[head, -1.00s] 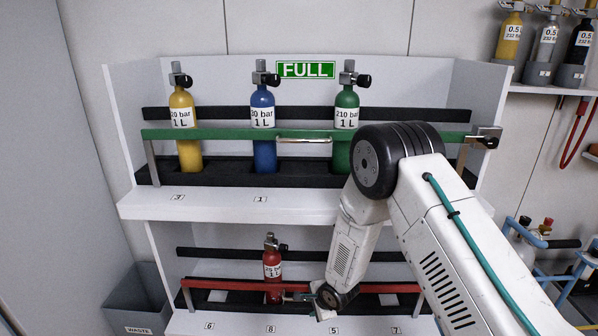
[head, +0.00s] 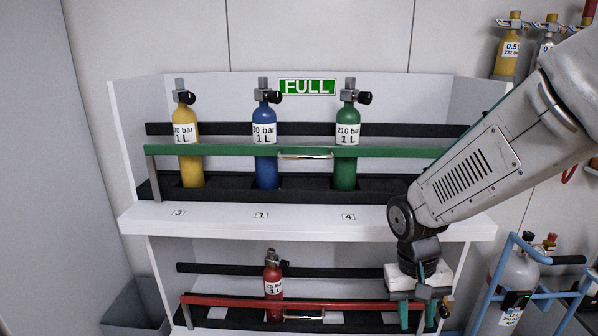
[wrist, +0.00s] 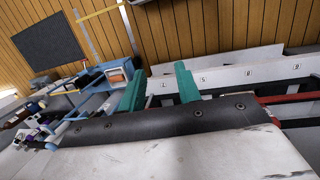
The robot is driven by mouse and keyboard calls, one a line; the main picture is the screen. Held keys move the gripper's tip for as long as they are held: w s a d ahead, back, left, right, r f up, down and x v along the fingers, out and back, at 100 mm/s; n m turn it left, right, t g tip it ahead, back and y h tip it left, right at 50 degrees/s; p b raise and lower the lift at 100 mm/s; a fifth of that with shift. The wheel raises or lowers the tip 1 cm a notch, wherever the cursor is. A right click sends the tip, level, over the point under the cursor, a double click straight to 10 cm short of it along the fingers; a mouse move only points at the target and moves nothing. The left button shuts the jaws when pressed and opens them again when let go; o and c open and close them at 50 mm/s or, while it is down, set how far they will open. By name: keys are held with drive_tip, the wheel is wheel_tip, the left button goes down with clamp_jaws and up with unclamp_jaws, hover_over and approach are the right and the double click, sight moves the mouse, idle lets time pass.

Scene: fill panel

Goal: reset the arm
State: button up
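My arm (head: 490,165) comes in from the upper right of the head view and bends down at its wrist. My gripper (head: 417,316) hangs in front of the right part of the lower shelf, its teal fingers pointing down, over the right end of the red bar. In the wrist view my gripper (wrist: 160,72) shows two teal fingers standing apart with nothing between them. It is open and empty. Whether the fingers touch the red bar cannot be told.
The upper shelf (head: 300,222) holds yellow (head: 189,150), blue (head: 266,150) and green (head: 346,150) cylinders behind a green bar (head: 230,151). A red cylinder (head: 272,275) stands behind the red bar (head: 235,301). A blue cart (head: 497,285) is right; a grey bin (head: 135,308) is left.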

drive_tip(key=s+d+r+t+y, duration=0.1)
drive_tip(key=s+d+r+t, duration=0.2)
drive_tip(key=s+r, duration=1.2)
drive_tip(key=shift+s+d+n, duration=0.3)
drive_tip(key=shift+s+d, duration=0.05)
drive_tip(key=shift+d, duration=0.3)
drive_tip(key=shift+o, duration=0.4)
drive_tip(key=shift+r, duration=0.1)
